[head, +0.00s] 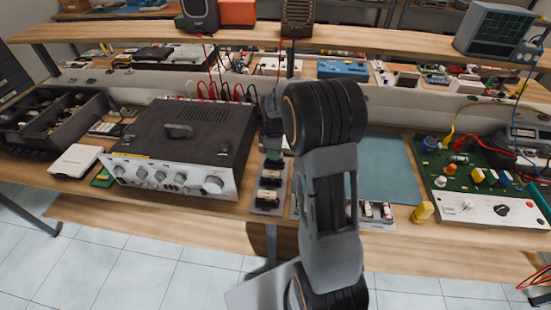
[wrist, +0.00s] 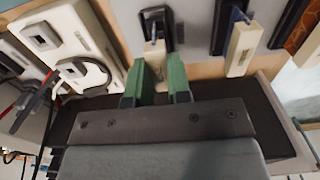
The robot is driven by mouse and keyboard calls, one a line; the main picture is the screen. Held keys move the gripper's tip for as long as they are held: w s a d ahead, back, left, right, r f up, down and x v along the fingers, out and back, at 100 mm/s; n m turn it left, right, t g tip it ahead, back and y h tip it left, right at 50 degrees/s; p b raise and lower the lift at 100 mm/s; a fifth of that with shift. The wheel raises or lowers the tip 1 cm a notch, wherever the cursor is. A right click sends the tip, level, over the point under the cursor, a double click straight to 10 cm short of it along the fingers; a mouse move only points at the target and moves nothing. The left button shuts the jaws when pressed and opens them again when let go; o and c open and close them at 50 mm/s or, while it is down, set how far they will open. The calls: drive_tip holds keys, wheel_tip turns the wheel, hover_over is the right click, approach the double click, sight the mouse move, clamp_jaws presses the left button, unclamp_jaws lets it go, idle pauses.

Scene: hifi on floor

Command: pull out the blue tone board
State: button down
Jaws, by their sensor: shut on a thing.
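My gripper (wrist: 158,85) has its green fingertips closed on a cream tab (wrist: 155,55) in the wrist view. The tab belongs to a thin board at a black slot (wrist: 157,22) on a pale grey panel. Only a thin bluish sliver of this board shows, so I cannot tell surely that it is the blue tone board. A second cream tab (wrist: 243,48) stands at another black slot, apart and to the right. In the head view my gripper (head: 273,150) is above the grey slotted panel (head: 266,208), beside the amplifier.
The black amplifier (head: 180,135) with a silver front stands left of the panel. My arm covers the middle of the head view. A blue-grey mat (head: 388,170) and a green circuit trainer (head: 470,165) lie to the right. A shelf (head: 370,38) runs behind.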

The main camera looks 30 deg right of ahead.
drive_tip(key=shift+r+p, duration=2.3)
drive_tip(key=shift+r, duration=1)
